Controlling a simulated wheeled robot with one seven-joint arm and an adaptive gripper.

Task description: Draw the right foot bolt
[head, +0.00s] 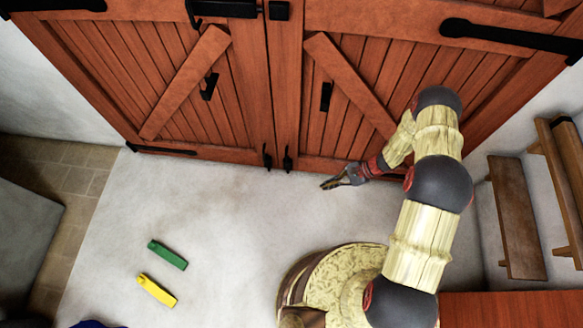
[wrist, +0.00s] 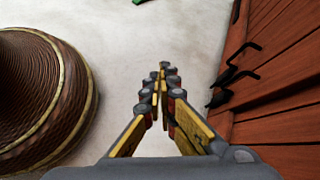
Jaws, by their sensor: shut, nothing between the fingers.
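The right foot bolt (head: 288,158) is a small black bolt at the foot of the right door leaf (head: 365,75), beside the meeting edge of the two leaves. In the wrist view it appears to be the nearer of two black bolts (wrist: 222,92), with a bent handle sticking out. The left foot bolt (head: 267,156) stands close beside it, on the left leaf. My gripper (head: 326,185) is shut and empty, low in front of the right leaf, to the right of the bolt and apart from it. In the wrist view its fingertips (wrist: 163,68) meet over pale floor.
A green wedge-like piece (head: 168,254) and a yellow one (head: 157,290) lie on the floor at the left. Black hardware (head: 222,8) crosses the doors higher up. Wooden benches (head: 517,215) stand at the right wall.

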